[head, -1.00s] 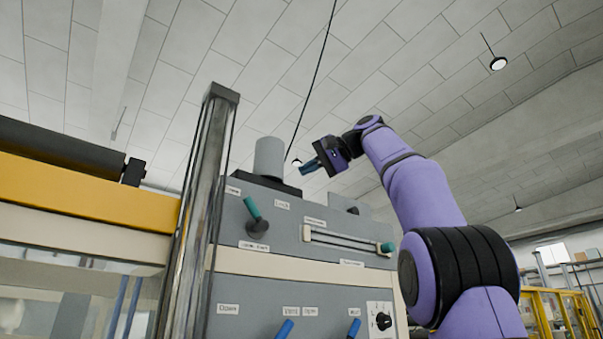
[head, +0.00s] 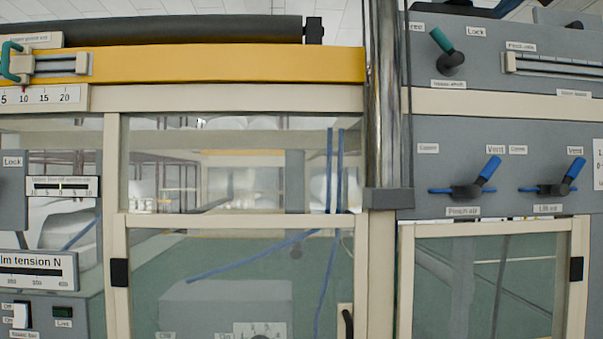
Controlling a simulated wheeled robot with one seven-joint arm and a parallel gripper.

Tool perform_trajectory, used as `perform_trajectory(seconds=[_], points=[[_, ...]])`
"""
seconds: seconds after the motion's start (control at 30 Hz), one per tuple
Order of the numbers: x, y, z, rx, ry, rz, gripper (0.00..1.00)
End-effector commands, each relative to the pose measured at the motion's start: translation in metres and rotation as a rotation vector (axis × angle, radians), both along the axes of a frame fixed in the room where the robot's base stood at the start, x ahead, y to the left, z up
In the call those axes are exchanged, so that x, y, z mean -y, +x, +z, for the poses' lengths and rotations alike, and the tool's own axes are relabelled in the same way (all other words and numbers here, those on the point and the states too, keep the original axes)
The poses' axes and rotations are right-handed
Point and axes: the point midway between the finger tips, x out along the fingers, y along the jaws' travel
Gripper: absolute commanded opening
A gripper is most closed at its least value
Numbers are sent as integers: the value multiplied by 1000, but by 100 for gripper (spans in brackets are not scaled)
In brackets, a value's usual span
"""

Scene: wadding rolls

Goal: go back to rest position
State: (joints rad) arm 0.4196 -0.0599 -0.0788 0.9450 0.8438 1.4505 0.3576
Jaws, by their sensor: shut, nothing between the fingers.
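My gripper is not in the head view now, and no part of my arm can be made out for sure. The view is filled by the front of a machine. A grey upper panel (head: 470,85) at the right carries a teal-handled lever (head: 446,46) next to a "Lock" label. Below it, two blue-handled valves, a left one (head: 488,170) and a right one (head: 573,171), stand tilted up to the right. A dark shape (head: 480,8) is cut off by the top edge, and I cannot tell what it is.
A steel column (head: 384,100) stands right of centre. A yellow beam (head: 220,64) and a dark roller (head: 180,30) run across the upper left. Framed clear doors, a left one (head: 235,270) and a right one (head: 490,280), close the lower front. A film tension gauge (head: 38,271) is at lower left.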

Motion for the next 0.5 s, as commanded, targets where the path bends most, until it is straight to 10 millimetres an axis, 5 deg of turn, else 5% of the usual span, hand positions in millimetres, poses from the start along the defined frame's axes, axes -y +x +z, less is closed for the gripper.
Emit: perform_trajectory(seconds=[0.27,0.5], points=[[-29,-22,-106,-131,-127,-13,0],[-53,-60,-218,-239,-301,25,0]])
